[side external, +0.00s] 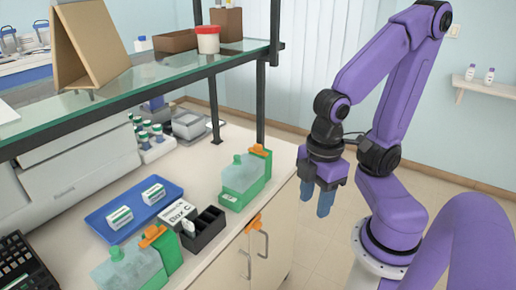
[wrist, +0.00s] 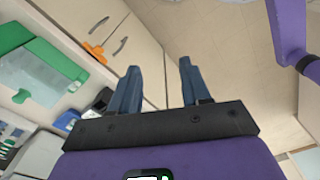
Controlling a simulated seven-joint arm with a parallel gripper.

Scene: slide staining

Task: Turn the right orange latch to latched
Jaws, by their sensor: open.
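The right orange latch (side external: 260,151) sits on top of the green end of the right clear tank (side external: 240,172), on the counter at the back right. It appears to lie roughly flat; I cannot tell whether it is latched. A second orange latch (side external: 152,236) is on the left green-ended tank (side external: 130,268) at the front. My gripper (side external: 315,203) is open and empty, fingers pointing down, to the right of the right tank and apart from it, beyond the counter's edge. In the wrist view my gripper (wrist: 159,66) has two separated blue fingers with only floor and cabinet front beyond.
A glass shelf (side external: 150,95) on a black frame stands over the counter. A black rack (side external: 204,232) and blue tray (side external: 133,210) lie between the tanks. An orange piece (side external: 254,222) and handles are on the cabinet front. Space around my gripper is clear.

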